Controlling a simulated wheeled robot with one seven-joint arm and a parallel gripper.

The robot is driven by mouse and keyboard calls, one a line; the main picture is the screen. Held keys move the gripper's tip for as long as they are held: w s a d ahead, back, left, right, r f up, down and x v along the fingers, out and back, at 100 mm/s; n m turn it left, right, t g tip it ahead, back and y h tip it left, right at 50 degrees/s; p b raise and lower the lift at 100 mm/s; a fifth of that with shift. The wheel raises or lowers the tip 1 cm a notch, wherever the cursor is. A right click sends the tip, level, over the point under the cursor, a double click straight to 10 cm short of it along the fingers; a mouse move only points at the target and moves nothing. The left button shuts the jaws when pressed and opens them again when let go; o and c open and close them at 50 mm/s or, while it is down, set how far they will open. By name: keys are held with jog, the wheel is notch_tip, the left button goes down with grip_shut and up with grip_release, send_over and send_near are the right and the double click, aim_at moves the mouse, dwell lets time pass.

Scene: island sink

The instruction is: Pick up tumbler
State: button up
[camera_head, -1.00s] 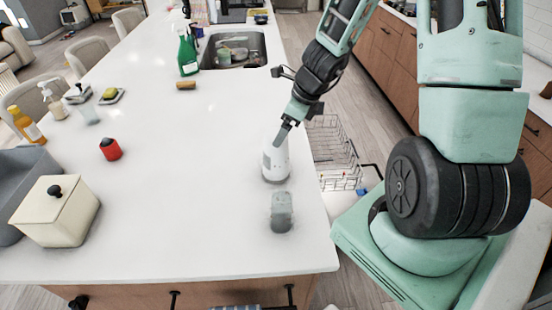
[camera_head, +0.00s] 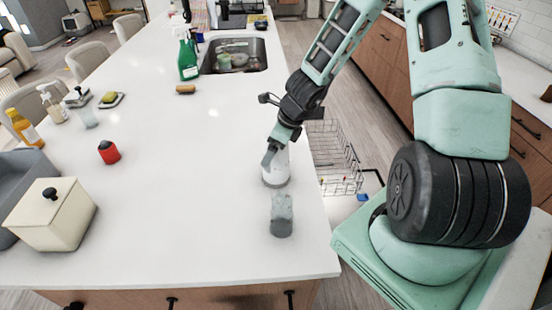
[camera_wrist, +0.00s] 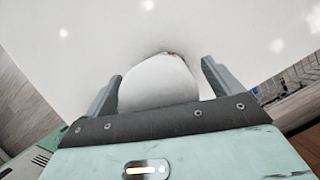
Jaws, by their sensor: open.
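A white, rounded upright vessel (camera_head: 276,178) stands on the counter near its right edge; it may be the tumbler. My gripper (camera_head: 271,158) is at its upper part, coming from above, and hides its top in the head view. In the wrist view the white vessel (camera_wrist: 158,82) sits between the two open fingers of my gripper (camera_wrist: 162,75), one on each side. I cannot tell whether either finger touches it. A grey, see-through glass (camera_head: 282,215) stands apart, just nearer the front edge.
A cream lidded box (camera_head: 52,222), a red item (camera_head: 109,153) and several bottles stand on the left. A green spray bottle (camera_head: 187,55) stands by the sink (camera_head: 234,55). A wire rack (camera_head: 335,160) lies beyond the counter's right edge. The counter's middle is clear.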

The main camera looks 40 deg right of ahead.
jog(key=c, duration=1.3)
jog(key=shift+o, duration=0.2)
jog(key=shift+r, duration=0.1)
